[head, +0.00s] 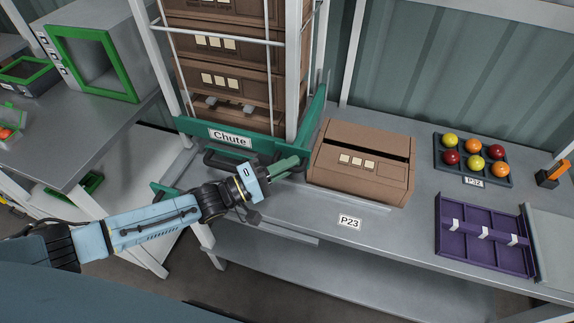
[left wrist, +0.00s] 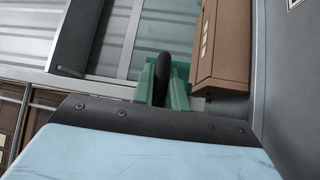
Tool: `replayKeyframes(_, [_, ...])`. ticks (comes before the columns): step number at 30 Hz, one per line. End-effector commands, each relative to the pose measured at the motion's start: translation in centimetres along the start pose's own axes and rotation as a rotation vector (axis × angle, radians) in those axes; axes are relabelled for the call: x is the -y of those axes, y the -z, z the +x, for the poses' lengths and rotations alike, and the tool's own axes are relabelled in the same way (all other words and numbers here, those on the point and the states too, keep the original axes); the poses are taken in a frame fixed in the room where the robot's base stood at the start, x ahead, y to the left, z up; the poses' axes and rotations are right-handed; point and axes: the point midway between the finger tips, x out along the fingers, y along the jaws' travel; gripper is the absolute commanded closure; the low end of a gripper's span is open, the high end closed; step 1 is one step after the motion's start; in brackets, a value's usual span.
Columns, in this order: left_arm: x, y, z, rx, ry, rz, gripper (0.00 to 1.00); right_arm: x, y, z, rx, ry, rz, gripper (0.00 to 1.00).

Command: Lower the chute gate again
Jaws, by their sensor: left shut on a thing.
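The chute (head: 230,137) is a tall rack with a green front bar labelled "Chute" and brown cartons stacked inside. I cannot tell clearly which part is its gate, or how high the gate stands. My left gripper (head: 288,167) is in front of the chute's lower right, beside a carton on the bench. In the left wrist view its green fingers (left wrist: 163,88) are shut on a dark, rounded handle (left wrist: 163,66). My right gripper is not in view.
A closed carton (head: 345,185) stands on the bench (head: 300,212) just right of my left gripper, behind the P23 label. A dark tray (head: 438,150) of coloured tomatoes and a purple divided tray (head: 463,262) lie farther right. A grey table (head: 95,125) is at left.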

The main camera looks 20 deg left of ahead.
Motion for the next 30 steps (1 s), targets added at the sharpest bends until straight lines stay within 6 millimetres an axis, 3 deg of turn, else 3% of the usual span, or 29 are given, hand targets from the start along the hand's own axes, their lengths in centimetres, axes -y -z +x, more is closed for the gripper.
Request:
replayKeyframes(8, [1.3, -0.2, -0.2, 0.000, 0.002, 0.000, 1.00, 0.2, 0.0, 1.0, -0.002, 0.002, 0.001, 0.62])
replayKeyframes(19, [6.8, -0.9, -1.0, -0.001, 0.002, -0.001, 1.00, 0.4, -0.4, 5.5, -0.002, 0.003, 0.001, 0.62])
replayKeyframes(30, [7.1, -1.0, -1.0, 0.000, -0.001, 0.001, 1.00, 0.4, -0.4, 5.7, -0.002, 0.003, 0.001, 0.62])
